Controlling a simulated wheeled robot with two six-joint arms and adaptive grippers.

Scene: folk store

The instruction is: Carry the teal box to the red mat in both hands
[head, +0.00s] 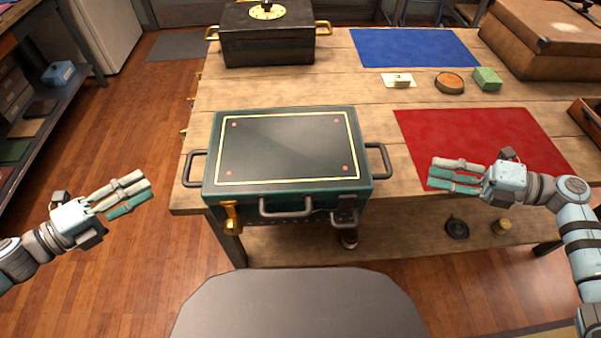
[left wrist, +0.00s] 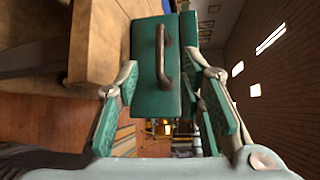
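The teal box (head: 290,150) sits shut near the front edge of the wooden table, its dark lid framed by a gold line. It has a dark left side handle (head: 190,168) and a right side handle (head: 382,160). The red mat (head: 480,135) lies flat and bare to its right. My left gripper (head: 140,192) is open and empty, left of the box; in the left wrist view the box's side handle (left wrist: 163,56) shows ahead between its fingers, apart from them. My right gripper (head: 436,172) appears open and empty, over the red mat's front edge, right of the box.
A black box with gold handles (head: 267,40) and a blue mat (head: 415,47) are at the table's back. A card (head: 398,80), a round brown dish (head: 449,83) and a green block (head: 487,78) lie behind the red mat. A brown case (head: 550,40) stands back right.

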